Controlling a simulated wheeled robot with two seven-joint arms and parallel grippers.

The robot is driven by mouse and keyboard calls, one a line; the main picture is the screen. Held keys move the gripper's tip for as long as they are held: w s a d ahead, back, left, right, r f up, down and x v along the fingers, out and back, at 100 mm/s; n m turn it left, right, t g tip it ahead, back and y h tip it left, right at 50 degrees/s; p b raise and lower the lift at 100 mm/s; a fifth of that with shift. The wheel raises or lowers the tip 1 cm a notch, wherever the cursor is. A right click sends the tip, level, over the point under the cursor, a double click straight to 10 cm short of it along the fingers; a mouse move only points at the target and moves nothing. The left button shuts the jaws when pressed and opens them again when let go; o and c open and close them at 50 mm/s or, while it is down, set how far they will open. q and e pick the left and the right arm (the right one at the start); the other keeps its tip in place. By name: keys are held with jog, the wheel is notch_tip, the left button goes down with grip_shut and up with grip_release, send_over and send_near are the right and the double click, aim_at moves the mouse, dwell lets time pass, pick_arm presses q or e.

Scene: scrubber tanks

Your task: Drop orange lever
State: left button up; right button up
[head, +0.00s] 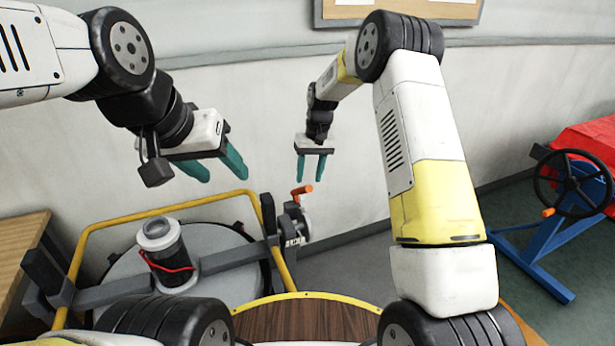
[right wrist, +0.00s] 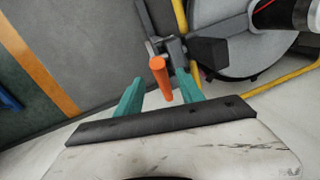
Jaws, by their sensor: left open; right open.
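The orange lever (head: 302,190) sticks out from a small grey valve fitting at the right side of the scrubber tank. It also shows in the right wrist view (right wrist: 160,78), pointing toward the camera between the two teal fingers. My right gripper (head: 311,180) is open, with its fingers pointing down just above the lever. In the right wrist view its fingers (right wrist: 158,96) stand on either side of the lever; I cannot tell whether they touch it. My left gripper (head: 222,170) is open and empty, up and to the left above the tank.
The round tank lid (head: 215,245) carries a dark cylinder (head: 163,250) with a red cord. A yellow rail (head: 160,211) and dark clamp bars surround it. A blue stand with a black handwheel (head: 572,182) is at the right. A wooden surface (head: 20,245) is at the left.

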aim_at(307, 189)
jog(key=f, duration=0.5)
jog(key=shift+s+a+f, duration=0.15)
jog(key=shift+a+f, duration=0.25)
grip_shut()
dwell(1.0)
